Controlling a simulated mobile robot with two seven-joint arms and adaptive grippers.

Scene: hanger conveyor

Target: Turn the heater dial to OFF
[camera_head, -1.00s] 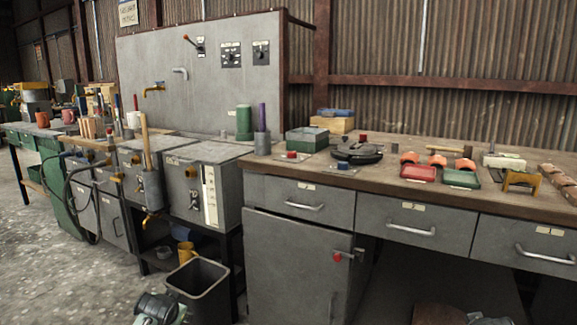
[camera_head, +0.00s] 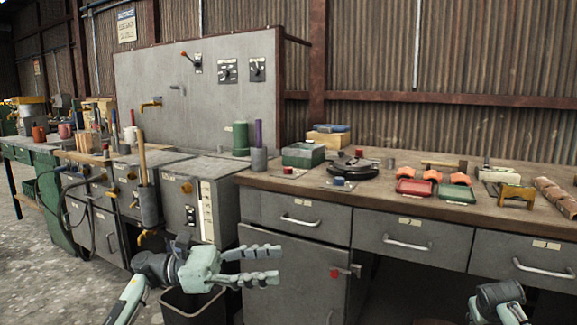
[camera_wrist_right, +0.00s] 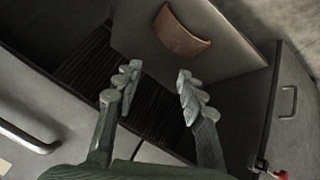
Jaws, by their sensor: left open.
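I cannot tell for sure which dial is the heater's. A grey box (camera_head: 214,190) with a pale label strip on its front carries a small dark knob (camera_head: 190,215). Two dark dial plates are on the upright grey panel (camera_head: 150,70), a left one (camera_head: 228,71) and a right one (camera_head: 257,69); their settings are too small to read. My left gripper (camera_head: 279,263) is open and empty, in front of the lower cabinet, below and right of the box. My right gripper (camera_wrist_right: 155,77) is open and empty in the right wrist view; only part of that arm shows in the head view.
A wooden workbench (camera_head: 375,205) with tools and trays fills the right side, with drawers below. A dark bin (camera_head: 190,305) stands under my left gripper. A yellow tap (camera_head: 151,104) and a red-tipped lever (camera_head: 190,58) are on the panel. Open floor is at left.

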